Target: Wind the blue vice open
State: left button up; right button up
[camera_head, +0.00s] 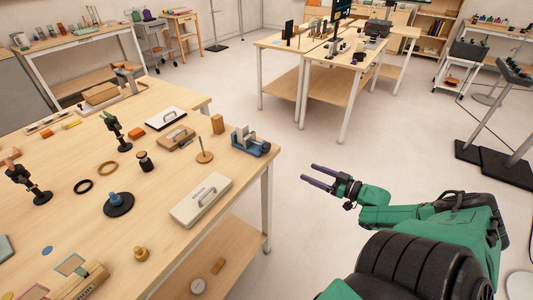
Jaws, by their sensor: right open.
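The blue vice (252,143) stands near the right edge of the light wooden table (170,224). Its body is blue with grey metal jaws on top, and a dark part shows at its right end, close to the table edge. The gap between its jaws is too small to judge. My right gripper (307,176) is in the air beyond the table's right edge, to the right of and lower in the picture than the vice. Its two dark purple fingers point left and are apart, with nothing between them. My left gripper does not show.
The floor right of the table is open around my right gripper.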

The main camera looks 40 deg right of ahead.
aim_at(268, 149)
jog(key=shift+t+y, duration=0.4)
jog(key=shift+y, duration=0.3)
jog(key=w+a+r+b, duration=0.1)
jog(key=w+b, duration=0.1)
jog(key=w, duration=0.2)
jog(key=w+a+r+b, duration=0.1)
jog(key=w+a+b, duration=0.1)
jog(key=w, duration=0.3)
jog(key=w+a+r+b, duration=0.1)
jog(key=w+a+b, duration=0.1)
jog(key=w+b, duration=0.1)
jog(key=shift+w+a+r+b, duration=0.15)
jog(key=shift+w, duration=0.3)
jog(key=shift+w+a+r+b, duration=0.1)
jog(key=shift+w+r+b, duration=0.05)
jog(key=shift+w, duration=0.3)
jog(key=shift+x, duration=0.8)
jog(key=shift+r, duration=0.15)
grip_shut()
